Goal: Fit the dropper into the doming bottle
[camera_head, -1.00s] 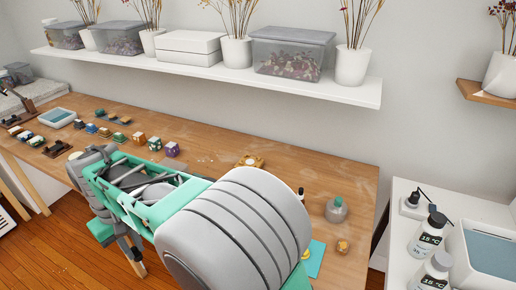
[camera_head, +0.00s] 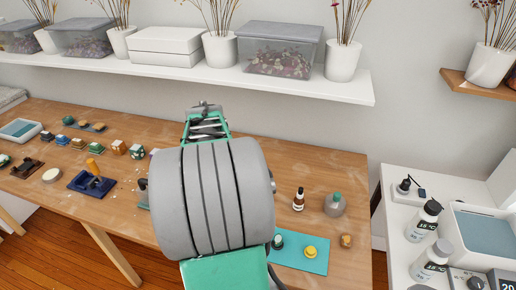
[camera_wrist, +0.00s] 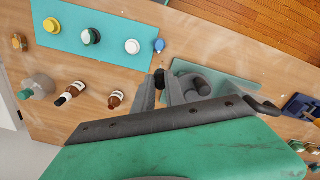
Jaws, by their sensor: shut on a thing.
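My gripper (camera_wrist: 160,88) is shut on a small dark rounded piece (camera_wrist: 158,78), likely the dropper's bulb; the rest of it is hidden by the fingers. It is above the table, beside the teal mat. I cannot tell which is the doming bottle. In the head view one brown bottle (camera_head: 298,202) stands upright; my arm hides the gripper and the other bottle.
The teal mat (camera_head: 318,268) carries a yellow-topped jar (camera_head: 310,252), a green-topped jar (camera_wrist: 91,37) and a white one (camera_wrist: 132,46). A grey pot with a green top (camera_head: 334,206) stands right of the bottle. A dark blue tray (camera_head: 92,184) is at left. A shelf (camera_head: 300,88) runs behind.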

